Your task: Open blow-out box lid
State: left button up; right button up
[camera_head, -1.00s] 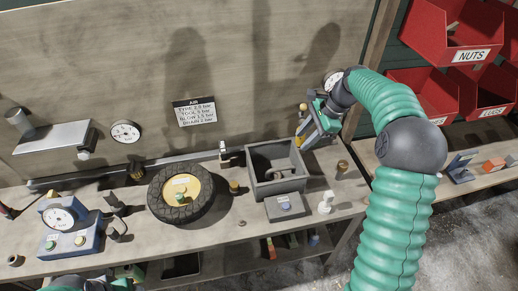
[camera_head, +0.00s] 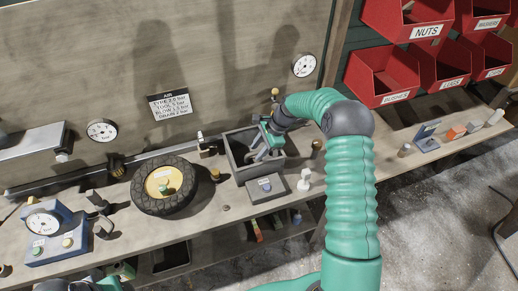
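The grey blow-out box (camera_head: 232,160) stands at the back of the bench, right of the tyre. Its top looks open, with a dark inside partly hidden by my gripper; I cannot make out a separate lid. A lower grey block with a pale button (camera_head: 266,187) adjoins its front. My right gripper (camera_head: 262,150) points down over the box opening, at its right part. Whether its fingers touch anything, and how far apart they are, is too small to tell. Only a bit of my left arm shows at the bottom left; its gripper is not seen.
A tyre with a yellow hub (camera_head: 165,186) lies left of the box. A blue gauge unit (camera_head: 50,232) stands further left. A white fitting (camera_head: 303,184) and small knobs stand right of the box. Red bins (camera_head: 381,72) hang at the upper right. The right bench end has small blocks.

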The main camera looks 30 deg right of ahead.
jog(key=shift+w+f, duration=0.1)
jog(key=shift+w, duration=0.05)
jog(key=shift+c, duration=1.4)
jog(key=shift+d+f, duration=0.1)
jog(key=shift+d, duration=0.55)
grip_shut()
jog(key=shift+a, duration=0.1)
jog(key=shift+a, duration=0.15)
